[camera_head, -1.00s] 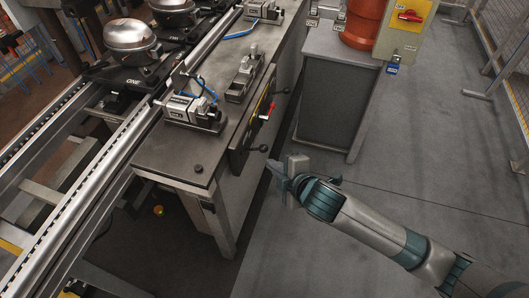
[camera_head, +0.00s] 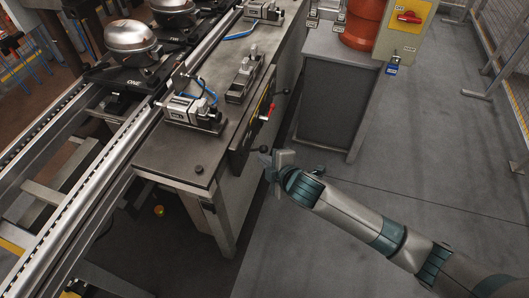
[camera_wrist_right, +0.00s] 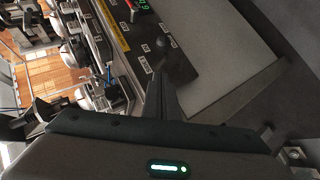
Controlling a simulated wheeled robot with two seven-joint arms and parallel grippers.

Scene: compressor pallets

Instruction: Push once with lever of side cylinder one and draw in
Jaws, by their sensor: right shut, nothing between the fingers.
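The dark control panel (camera_head: 248,138) is on the side of the metal workbench. It carries a lever with a black knob (camera_head: 264,149) at its near end, a red-handled lever (camera_head: 268,113) and another black knob (camera_head: 286,91) farther back. My right gripper (camera_head: 266,161) is shut and empty, its tips close by the near black knob; I cannot tell if they touch. In the wrist view the shut fingers (camera_wrist_right: 162,76) point at the black knob (camera_wrist_right: 161,43) on the labelled panel. A silver cylinder unit (camera_head: 190,111) sits on the bench top. My left gripper is not in view.
A roller conveyor (camera_head: 75,195) with silver compressors (camera_head: 131,35) on black pallets runs along the left.

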